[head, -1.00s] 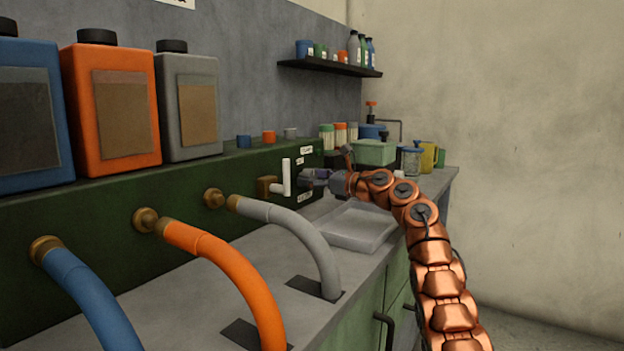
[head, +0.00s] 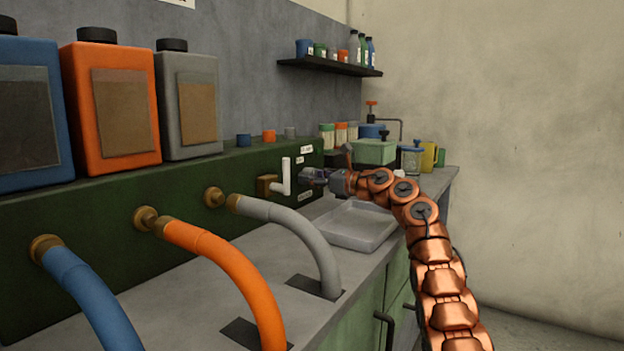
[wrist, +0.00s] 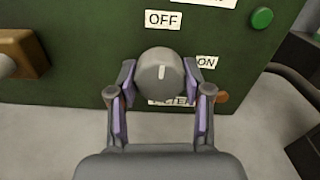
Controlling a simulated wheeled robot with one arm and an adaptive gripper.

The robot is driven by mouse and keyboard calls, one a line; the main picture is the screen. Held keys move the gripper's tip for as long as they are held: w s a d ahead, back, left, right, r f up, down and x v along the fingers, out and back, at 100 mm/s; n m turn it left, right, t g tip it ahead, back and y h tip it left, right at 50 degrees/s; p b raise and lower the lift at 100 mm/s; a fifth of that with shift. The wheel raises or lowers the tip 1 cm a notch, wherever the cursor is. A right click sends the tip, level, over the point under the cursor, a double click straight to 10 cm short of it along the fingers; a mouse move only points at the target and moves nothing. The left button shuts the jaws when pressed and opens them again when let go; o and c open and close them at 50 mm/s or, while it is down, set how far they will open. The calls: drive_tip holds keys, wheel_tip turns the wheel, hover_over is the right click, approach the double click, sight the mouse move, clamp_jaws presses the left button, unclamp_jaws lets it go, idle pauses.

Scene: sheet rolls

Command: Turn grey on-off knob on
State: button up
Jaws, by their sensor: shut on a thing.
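The grey on-off knob (wrist: 152,76) is round, on a green panel (wrist: 90,55) in the wrist view. Its white pointer line stands nearly upright, towards the OFF label (wrist: 163,20) above it. The ON label (wrist: 207,62) is to the right of the knob. My gripper (wrist: 161,69) has one purple-padded finger on each side of the knob and is shut on it. A lower label is partly hidden behind the knob and fingers. In the head view my gripper (head: 312,177) is at the panel's right end and hides the knob.
A grey hose (head: 295,225) curves below. A pale tray (head: 352,228) sits on the counter beneath my arm. A green button (wrist: 262,18) is at the panel's upper right.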

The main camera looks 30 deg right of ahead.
drive_tip(key=shift+f+m+b, duration=0.1)
drive_tip(key=shift+m+b, duration=0.2)
drive_tip(key=shift+a+m+b, duration=0.1)
drive_tip(key=shift+m+b, duration=0.5)
drive_tip(key=shift+m, duration=0.9)
drive_tip(key=shift+r+m+p, duration=0.2)
drive_tip(key=shift+m+p, duration=0.5)
drive_tip(key=shift+m, duration=0.4)
drive_tip(key=m+p, duration=0.2)
drive_tip(key=shift+r+p, duration=0.25)
drive_tip(key=shift+p, duration=0.05)
drive_tip(key=m+p, duration=0.6)
drive_tip(key=p, duration=0.3)
drive_tip(key=m+p, duration=0.3)
drive_tip(key=p, duration=0.1)
drive_tip(key=shift+f+p, duration=0.1)
drive_tip(key=shift+p, duration=0.2)
drive_tip(key=shift+f+m+p, duration=0.1)
drive_tip(key=shift+m+p, duration=0.25)
drive_tip(key=shift+m, duration=0.05)
drive_tip(key=shift+f, duration=0.1)
